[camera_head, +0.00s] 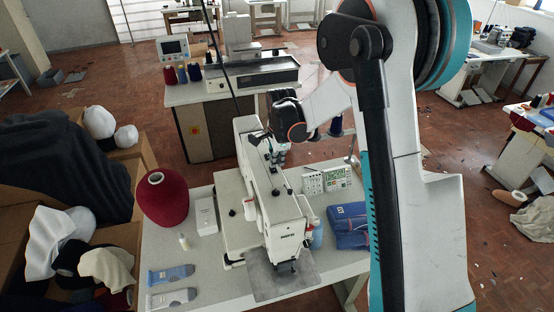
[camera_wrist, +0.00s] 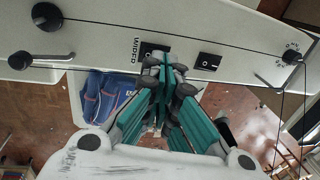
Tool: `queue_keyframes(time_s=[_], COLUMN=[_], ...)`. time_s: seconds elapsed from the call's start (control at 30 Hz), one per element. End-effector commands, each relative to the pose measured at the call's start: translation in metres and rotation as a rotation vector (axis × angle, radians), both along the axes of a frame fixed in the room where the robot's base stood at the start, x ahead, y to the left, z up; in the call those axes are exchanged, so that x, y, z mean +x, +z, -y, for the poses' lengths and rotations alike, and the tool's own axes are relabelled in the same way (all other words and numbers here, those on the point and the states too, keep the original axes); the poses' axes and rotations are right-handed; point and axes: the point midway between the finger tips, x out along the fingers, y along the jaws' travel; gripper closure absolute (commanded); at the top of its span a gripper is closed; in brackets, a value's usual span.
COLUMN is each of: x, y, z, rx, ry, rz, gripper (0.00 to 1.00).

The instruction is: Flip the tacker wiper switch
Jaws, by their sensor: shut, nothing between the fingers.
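The white tacker (camera_head: 284,210) stands on the table, and its pale head fills the top of the wrist view (camera_wrist: 105,38). The black wiper switch (camera_wrist: 148,48) sits on that surface beside a "WIPER" label. My fingertips hide part of this switch, and its lever position cannot be seen. My gripper (camera_wrist: 165,62) is shut and empty, its tips at the switch; whether they touch it I cannot tell. In the head view my gripper (camera_head: 262,137) is small, at the far upper part of the tacker.
A second black switch (camera_wrist: 208,61) is close to the right of my fingers. A black knob (camera_wrist: 46,16) and thread guides lie along the machine.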

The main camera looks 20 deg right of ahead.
Motion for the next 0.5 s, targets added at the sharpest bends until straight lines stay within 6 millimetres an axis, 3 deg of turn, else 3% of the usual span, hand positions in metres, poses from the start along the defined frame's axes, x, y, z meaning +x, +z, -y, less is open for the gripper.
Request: queue_keyframes(time_s=[0.23,0.5], x=[0.007,0.012], y=[-0.014,-0.015], z=[0.000,0.000], rx=[0.000,0.000], ry=[0.000,0.000], rz=[-0.123,-0.122], gripper=[1.00,1.00])
